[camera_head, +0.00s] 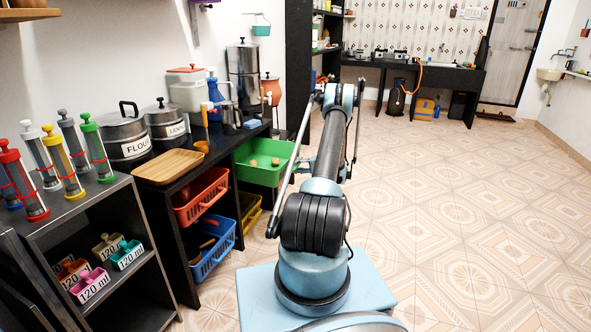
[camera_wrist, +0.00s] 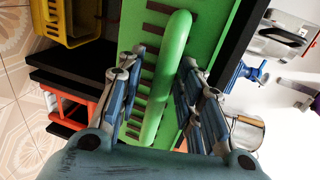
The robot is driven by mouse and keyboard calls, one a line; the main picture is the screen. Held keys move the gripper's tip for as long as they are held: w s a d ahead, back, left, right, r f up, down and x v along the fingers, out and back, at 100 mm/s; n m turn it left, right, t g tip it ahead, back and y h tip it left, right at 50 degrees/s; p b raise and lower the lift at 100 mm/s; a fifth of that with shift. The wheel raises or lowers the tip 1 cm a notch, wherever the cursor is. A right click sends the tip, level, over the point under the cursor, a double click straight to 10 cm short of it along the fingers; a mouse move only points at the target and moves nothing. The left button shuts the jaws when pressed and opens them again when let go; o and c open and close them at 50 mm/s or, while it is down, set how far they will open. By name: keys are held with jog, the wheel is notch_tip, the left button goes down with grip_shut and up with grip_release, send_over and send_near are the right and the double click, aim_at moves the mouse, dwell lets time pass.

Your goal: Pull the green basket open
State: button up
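The green basket (camera_head: 262,172) sits in the top bay of the dark shelf unit in the head view, with its front sticking out past the shelf edge. Small brown items lie in it. In the wrist view the basket's slotted wall (camera_wrist: 205,25) fills the middle, with its long rounded green handle (camera_wrist: 168,85) in front. My gripper (camera_wrist: 165,80) has its blue-grey fingers on either side of this handle, apart from each other. I see no clear grip on it. In the head view my arm hides the fingers.
A red basket (camera_head: 201,197), a blue basket (camera_head: 214,247) and a yellow basket (camera_head: 250,212) sit in nearby bays. The counter above holds canisters, a jug (camera_head: 214,92) and a wooden tray (camera_head: 168,167). Open tiled floor (camera_head: 460,220) lies to the right.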

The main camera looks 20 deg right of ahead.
jog(key=shift+d, duration=0.15)
jog(key=v, duration=1.1)
jog(key=shift+s+d, duration=0.25)
jog(key=shift+d, duration=0.05)
